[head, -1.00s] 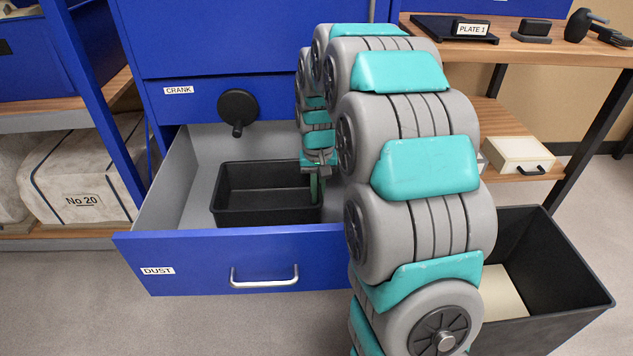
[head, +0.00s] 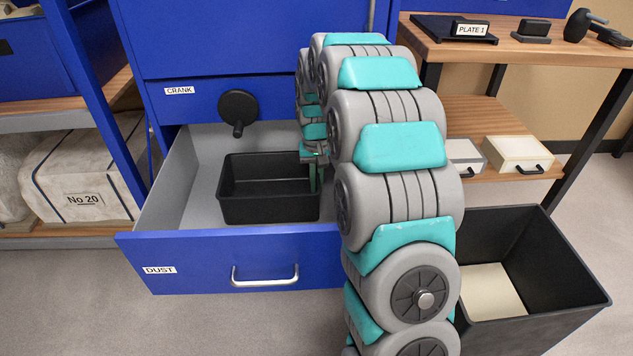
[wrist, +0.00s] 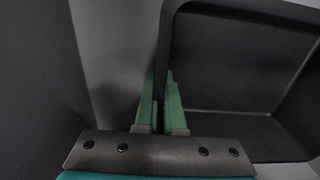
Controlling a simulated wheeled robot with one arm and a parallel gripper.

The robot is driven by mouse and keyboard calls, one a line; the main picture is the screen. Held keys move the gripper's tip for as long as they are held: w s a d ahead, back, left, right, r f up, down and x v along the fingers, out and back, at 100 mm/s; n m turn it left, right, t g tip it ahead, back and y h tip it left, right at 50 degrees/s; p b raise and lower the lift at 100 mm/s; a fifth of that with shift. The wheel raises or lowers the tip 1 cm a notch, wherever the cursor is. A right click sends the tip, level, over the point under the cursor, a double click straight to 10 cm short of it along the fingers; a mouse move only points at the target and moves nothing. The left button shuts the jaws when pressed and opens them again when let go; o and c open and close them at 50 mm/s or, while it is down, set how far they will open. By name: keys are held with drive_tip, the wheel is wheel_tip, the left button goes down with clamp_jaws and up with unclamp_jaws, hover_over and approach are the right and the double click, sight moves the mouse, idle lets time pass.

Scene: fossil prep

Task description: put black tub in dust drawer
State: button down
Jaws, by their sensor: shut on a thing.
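The black tub (head: 268,207) is an open rectangular box, upright inside the open blue dust drawer (head: 215,262). In the head view it is within the drawer's walls; I cannot tell if it touches the drawer floor. My gripper (head: 314,178) is at the tub's right side, shut on its wall. In the wrist view the green fingers (wrist: 160,100) pinch the wall of the black tub (wrist: 235,62), one finger inside and one outside. The tub's far right corner is partly hidden by my gripper.
The drawer's grey floor is free left of the tub. A crank knob (head: 238,108) sits on the cabinet above. A larger black bin (head: 575,290) stands on the floor at right. A wooden table (head: 520,52) and a shelf with a plaster block (head: 85,170) flank the cabinet.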

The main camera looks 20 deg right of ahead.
drive_tip(key=shift+f, duration=0.1)
drive_tip(key=c, duration=1)
unclamp_jaws()
wheel_tip(320, 180, up, 12)
drive_tip(key=shift+r+b, duration=0.15)
drive_tip(key=shift+b, duration=0.3)
